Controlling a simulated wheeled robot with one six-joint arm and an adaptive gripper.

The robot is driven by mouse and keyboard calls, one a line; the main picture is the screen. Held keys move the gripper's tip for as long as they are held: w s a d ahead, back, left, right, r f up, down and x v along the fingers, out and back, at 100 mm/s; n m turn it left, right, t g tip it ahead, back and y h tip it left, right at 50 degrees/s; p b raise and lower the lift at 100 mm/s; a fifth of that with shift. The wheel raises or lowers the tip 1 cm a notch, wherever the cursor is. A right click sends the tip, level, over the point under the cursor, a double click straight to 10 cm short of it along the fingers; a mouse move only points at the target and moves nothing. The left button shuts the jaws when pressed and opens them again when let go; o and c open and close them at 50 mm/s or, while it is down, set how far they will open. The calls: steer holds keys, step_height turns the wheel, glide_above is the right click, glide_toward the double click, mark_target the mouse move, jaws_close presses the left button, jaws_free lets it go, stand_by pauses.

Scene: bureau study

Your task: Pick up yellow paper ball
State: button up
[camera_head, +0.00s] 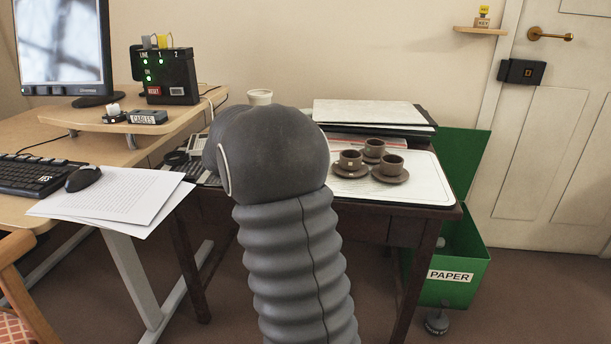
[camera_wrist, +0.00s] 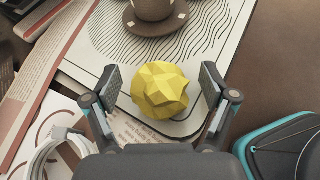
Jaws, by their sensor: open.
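The yellow paper ball (camera_wrist: 160,91) shows in the wrist view, resting near the rounded corner of a white tray with wavy dark lines (camera_wrist: 95,45). My gripper (camera_wrist: 161,88) is open. One finger is on each side of the ball, and a narrow gap shows on both sides. In the head view my grey arm hides the ball and the gripper.
Brown cups on saucers (camera_head: 373,164) stand on the tray; one cup (camera_wrist: 152,8) is just beyond the ball. A teal-edged dark case (camera_wrist: 285,145) lies at lower right. A green paper bin (camera_head: 455,275) stands right of the table.

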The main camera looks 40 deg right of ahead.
steer(key=c, duration=0.8)
steer(key=shift+r, duration=0.1)
